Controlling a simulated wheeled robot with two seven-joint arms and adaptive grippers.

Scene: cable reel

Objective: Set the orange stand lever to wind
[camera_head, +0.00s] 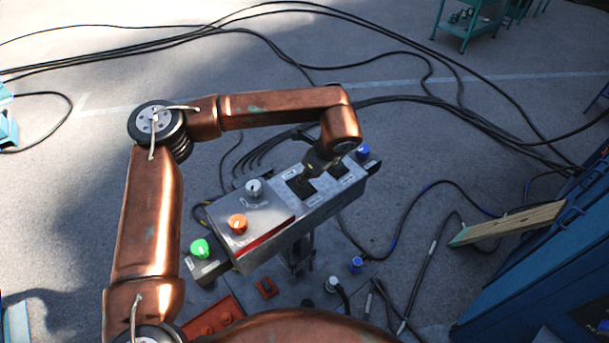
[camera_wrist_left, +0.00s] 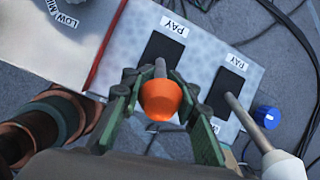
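The orange stand lever (camera_wrist_left: 160,103) has a rounded orange knob on a grey shaft rising from a dark slot (camera_wrist_left: 158,48) in the grey control box (camera_head: 297,208). A PAY label (camera_wrist_left: 174,26) is beside one end of the slot. The other end is hidden behind the knob and fingers. My left gripper (camera_wrist_left: 160,84) has a green finger on each side of the knob and looks closed on it. In the head view the gripper (camera_head: 318,165) covers the lever. The exact tilt is hard to tell. My right gripper is not in view.
A white-knobbed lever (camera_wrist_left: 285,165) stands close by in the slot to the right. The box also has a white dial (camera_head: 253,187), an orange dial (camera_head: 237,224), a green knob (camera_head: 200,248) and a blue knob (camera_head: 363,152). Black cables (camera_head: 400,98) lie on the floor.

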